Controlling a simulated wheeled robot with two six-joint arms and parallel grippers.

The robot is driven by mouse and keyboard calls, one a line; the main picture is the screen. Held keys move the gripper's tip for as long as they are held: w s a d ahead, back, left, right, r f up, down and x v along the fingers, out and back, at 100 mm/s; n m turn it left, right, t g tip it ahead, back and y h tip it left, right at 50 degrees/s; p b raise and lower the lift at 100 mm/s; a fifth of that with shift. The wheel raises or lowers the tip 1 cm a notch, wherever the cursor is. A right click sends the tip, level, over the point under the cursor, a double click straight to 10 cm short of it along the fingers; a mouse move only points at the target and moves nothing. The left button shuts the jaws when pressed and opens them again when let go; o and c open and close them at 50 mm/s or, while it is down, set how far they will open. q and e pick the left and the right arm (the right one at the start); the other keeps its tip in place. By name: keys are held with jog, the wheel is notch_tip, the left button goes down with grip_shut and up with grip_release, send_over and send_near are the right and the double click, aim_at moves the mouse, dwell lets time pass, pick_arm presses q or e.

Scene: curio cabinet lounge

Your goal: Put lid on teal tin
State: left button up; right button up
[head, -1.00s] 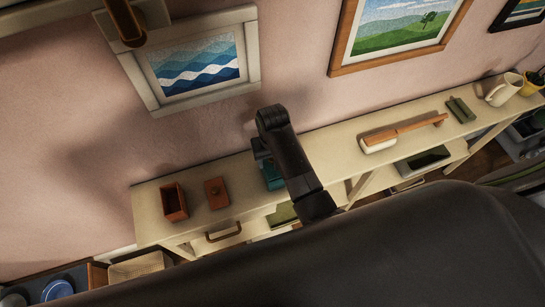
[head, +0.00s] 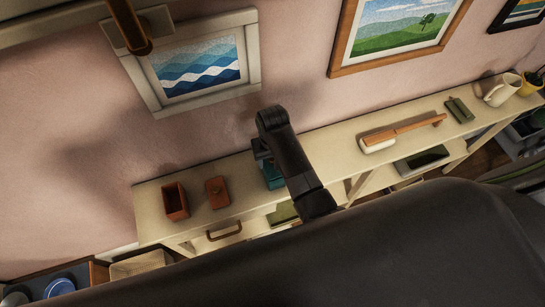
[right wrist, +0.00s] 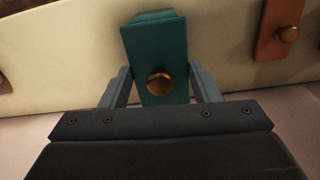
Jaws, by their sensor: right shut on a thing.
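The teal lid (right wrist: 153,55) with its round brass knob (right wrist: 159,83) lies between the two fingers of my right gripper (right wrist: 163,88) in the right wrist view. The gripper is shut on it. A further teal edge (right wrist: 151,16) shows just past the lid; it looks like the tin beneath, but I cannot tell whether lid and tin touch. In the head view, a teal body (head: 273,176) stands on the cream shelf, mostly hidden behind my right gripper (head: 263,152) and arm. My left gripper is out of view.
On the cream shelf (head: 330,150), an open brown box (head: 175,201) and a brown knobbed lid (head: 217,191) lie to the left. A brush (head: 380,143), a dark green block (head: 459,109) and a cream pitcher (head: 502,90) stand to the right. The pink wall rises behind.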

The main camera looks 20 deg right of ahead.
jog(key=shift+p, duration=0.3)
jog(key=shift+f, duration=0.1)
jog(key=shift+f+b, duration=0.4)
jog(key=shift+f, duration=0.3)
jog(key=o, duration=1.5)
jog(key=shift+c, duration=0.2)
